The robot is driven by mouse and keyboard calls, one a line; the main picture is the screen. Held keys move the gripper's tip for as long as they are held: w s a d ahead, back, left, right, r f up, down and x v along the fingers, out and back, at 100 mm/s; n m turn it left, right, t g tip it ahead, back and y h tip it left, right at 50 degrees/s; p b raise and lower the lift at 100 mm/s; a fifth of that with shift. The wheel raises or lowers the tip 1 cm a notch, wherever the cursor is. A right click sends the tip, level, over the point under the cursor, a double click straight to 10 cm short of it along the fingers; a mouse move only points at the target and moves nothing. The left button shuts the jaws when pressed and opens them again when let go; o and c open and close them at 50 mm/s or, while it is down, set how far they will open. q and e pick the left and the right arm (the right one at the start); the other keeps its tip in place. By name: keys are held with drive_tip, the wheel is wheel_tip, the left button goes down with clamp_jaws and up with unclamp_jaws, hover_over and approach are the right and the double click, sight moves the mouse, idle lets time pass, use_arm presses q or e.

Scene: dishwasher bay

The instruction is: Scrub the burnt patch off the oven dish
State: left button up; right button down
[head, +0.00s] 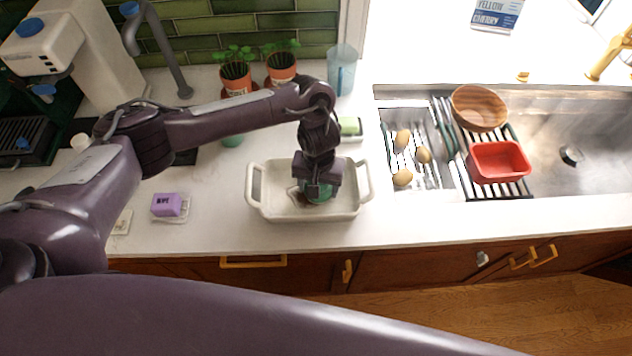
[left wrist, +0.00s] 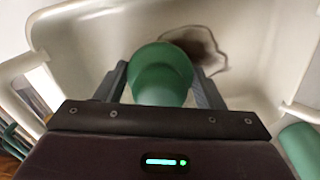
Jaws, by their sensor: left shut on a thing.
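The white oven dish (head: 262,208) stands on the counter, with a handle at each end. A dark brown burnt patch (left wrist: 196,44) with a thin brown outline lies on its floor; in the head view my gripper partly covers it. My left gripper (head: 318,188) is inside the dish, pointing down. It is shut on a round green scrubber (left wrist: 160,76), which also shows in the head view (head: 322,194). The scrubber appears beside the patch and overlaps its edge in the wrist view. I cannot tell whether it touches the dish floor. My right gripper is not in view.
A green-and-white sponge (head: 350,126) lies behind the dish. A green cup (head: 233,139) and potted plants (head: 236,78) stand behind left. A purple block (head: 168,204) lies left. The sink holds a red tub (head: 498,161) and wooden bowl (head: 479,107). Counter on both sides is partly clear.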

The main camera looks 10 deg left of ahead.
sight(301, 195)
use_arm(q)
drive_tip(key=shift+s+a+p, duration=0.25)
drive_tip(key=shift+a+p, duration=0.2)
drive_tip(key=shift+a, duration=0.2)
drive_tip(key=shift+s+a+p, duration=0.2)
drive_tip(key=shift+a+p, duration=0.2)
drive_tip(key=shift+a, duration=0.2)
drive_tip(key=shift+s+a+f+p, duration=0.15)
drive_tip(key=shift+s+a+p, duration=0.15)
drive_tip(key=shift+a, duration=0.35)
drive_tip(key=shift+a+f, duration=0.1)
drive_tip(key=shift+f, duration=0.05)
drive_tip(key=shift+c, duration=0.3)
drive_tip(key=shift+r, duration=0.45)
drive_tip(key=r+p, duration=0.1)
drive_tip(key=r, duration=0.3)
drive_tip(key=shift+w+r, duration=0.15)
drive_tip(key=shift+w, duration=0.05)
drive_tip(key=shift+r, duration=0.5)
